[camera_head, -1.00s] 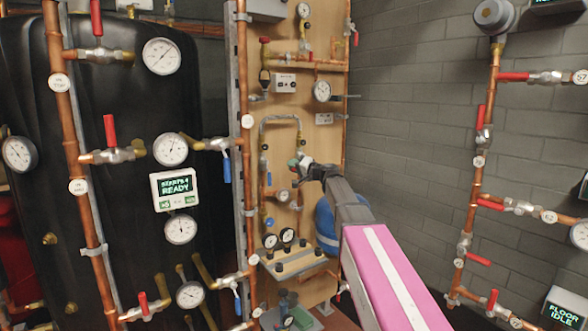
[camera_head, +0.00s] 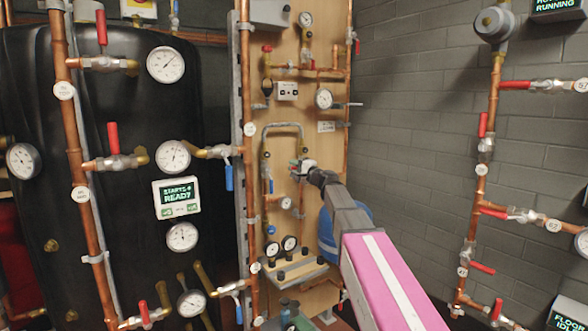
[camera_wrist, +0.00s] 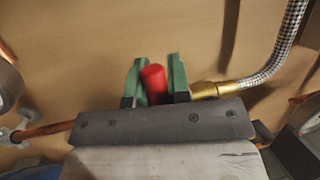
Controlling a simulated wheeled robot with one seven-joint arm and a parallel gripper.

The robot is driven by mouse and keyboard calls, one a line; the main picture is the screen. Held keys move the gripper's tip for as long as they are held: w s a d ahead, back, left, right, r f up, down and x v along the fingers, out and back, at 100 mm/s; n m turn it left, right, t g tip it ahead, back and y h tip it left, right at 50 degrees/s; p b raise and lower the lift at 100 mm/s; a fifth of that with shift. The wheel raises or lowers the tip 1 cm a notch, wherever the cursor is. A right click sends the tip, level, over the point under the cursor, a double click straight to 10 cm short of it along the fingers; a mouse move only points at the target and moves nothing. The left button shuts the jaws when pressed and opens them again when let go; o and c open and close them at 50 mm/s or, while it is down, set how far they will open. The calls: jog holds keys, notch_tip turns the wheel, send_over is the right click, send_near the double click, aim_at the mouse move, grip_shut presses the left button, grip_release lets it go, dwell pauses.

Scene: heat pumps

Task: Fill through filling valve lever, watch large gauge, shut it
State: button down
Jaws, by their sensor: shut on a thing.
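My gripper (camera_head: 298,168) is at the wooden board (camera_head: 306,115), beside the grey hose loop (camera_head: 282,126). In the wrist view its green jaws (camera_wrist: 154,88) are shut on a red lever handle (camera_wrist: 154,80), which stands between them, slightly tilted. The lever's valve body is hidden behind my gripper. A brass fitting (camera_wrist: 215,88) with a braided hose (camera_wrist: 285,45) lies just right of the jaws. A round white gauge (camera_head: 323,98) is higher on the board; a smaller one (camera_head: 286,203) is just below my gripper. I cannot tell which gauge is the large one.
A black tank on the left has several large gauges (camera_head: 166,64), red levers (camera_head: 113,138) and a "READY" display (camera_head: 177,197). A shelf (camera_head: 292,270) juts out below my gripper. A blue vessel (camera_head: 328,232) is behind my arm. More pipework (camera_head: 492,140) runs along the right wall.

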dwell(0.3)
jog(key=c, duration=1.1)
grip_release()
jog(key=shift+s+d, duration=0.1)
jog(key=v, duration=1)
jog(key=shift+s+d, duration=0.15)
jog(key=shift+d, duration=0.05)
